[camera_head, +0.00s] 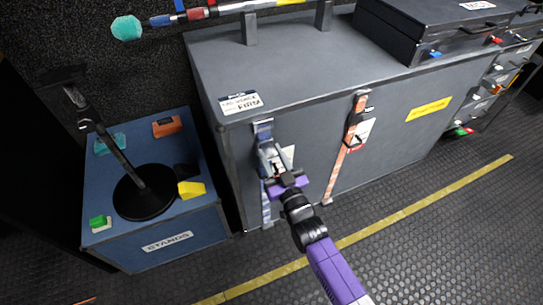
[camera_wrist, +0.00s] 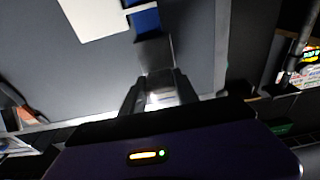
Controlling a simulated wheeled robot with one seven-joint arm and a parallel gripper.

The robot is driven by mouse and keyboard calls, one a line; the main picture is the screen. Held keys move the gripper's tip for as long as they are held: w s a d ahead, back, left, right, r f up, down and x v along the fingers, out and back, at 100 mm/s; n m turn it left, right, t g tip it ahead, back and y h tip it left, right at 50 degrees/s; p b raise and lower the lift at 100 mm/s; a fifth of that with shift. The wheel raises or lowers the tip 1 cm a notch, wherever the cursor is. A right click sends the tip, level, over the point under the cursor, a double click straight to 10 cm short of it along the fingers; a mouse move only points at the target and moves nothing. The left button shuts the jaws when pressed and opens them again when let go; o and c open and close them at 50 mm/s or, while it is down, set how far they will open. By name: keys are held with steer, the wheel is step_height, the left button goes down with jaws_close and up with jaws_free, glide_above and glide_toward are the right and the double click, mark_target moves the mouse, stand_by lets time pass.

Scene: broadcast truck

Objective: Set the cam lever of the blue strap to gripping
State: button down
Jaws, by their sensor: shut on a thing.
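The blue strap (camera_head: 265,211) runs down the front of a large grey case near its left corner. In the wrist view the blue strap (camera_wrist: 147,20) comes down to a grey metal lever (camera_wrist: 155,54), which ends between the fingers of my gripper (camera_wrist: 160,92). The fingers are shut on the lever's end. The lever's exact angle is hard to tell.
The grey case (camera_head: 300,60) also carries an orange strap (camera_head: 342,165) with its own buckle, to the right. A blue stands box (camera_head: 150,243) with a black stand (camera_head: 140,190) is at left. A black case (camera_head: 420,30) lies on top. The floor in front is clear.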

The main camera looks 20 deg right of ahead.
steer(key=c, duration=0.9)
jaws_free()
steer(key=shift+s, duration=0.1)
steer(key=s, duration=0.5)
steer(key=s+f+p, duration=0.1)
steer(key=s, duration=0.1)
steer(key=shift+s, duration=0.25)
steer(key=shift+f, duration=0.15)
